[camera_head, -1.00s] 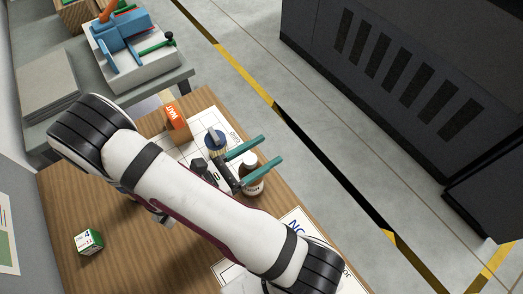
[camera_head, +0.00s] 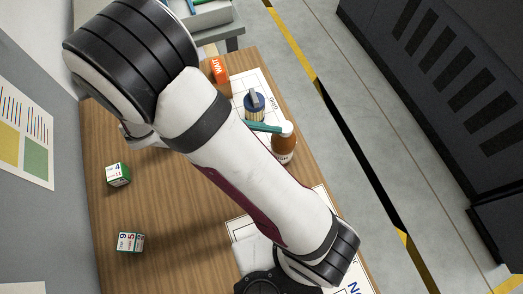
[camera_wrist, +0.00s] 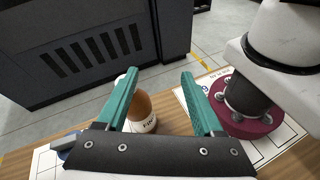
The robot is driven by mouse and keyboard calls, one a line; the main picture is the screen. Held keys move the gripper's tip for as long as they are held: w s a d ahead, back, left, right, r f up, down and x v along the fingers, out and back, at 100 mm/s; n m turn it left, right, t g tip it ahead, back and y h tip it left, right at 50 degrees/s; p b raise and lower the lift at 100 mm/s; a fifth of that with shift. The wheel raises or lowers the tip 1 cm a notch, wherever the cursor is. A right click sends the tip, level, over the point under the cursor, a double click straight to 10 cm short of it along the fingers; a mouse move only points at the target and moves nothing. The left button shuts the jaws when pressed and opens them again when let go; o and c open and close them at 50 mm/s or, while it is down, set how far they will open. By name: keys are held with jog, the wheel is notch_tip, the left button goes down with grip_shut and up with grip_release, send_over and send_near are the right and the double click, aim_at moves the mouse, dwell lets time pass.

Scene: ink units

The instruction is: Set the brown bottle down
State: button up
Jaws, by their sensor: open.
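The brown bottle (camera_head: 284,148), with a white cap and a white label, stands upright on the wooden table at the edge of the white gridded sheet. My gripper (camera_wrist: 158,75) has two green fingers spread wide and holds nothing. In the wrist view the bottle (camera_wrist: 143,108) shows beyond the gripper's palm, nearer the left finger, which hides part of its top. In the head view one green finger shows just left of the bottle's cap; my arm hides the rest of the gripper.
A blue round item with a grey top (camera_head: 254,106) stands on the gridded sheet (camera_head: 245,79), close to the bottle. An orange WAIT block (camera_head: 218,71) is behind it. Two numbered cubes (camera_head: 118,174) (camera_head: 130,242) lie at the left. The table's right edge is near the bottle.

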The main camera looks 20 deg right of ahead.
jog(key=s+a+r+m+t+y, duration=0.2)
jog(key=s+m+y, duration=0.1)
jog(key=m+y, duration=0.4)
jog(key=s+a+r+m+t+y, duration=0.2)
jog(key=s+m+y, duration=0.2)
jog(key=m+y, duration=0.4)
jog(key=shift+r+m+t, duration=0.4)
jog(key=shift+m, duration=0.6)
jog(key=shift+s, duration=0.1)
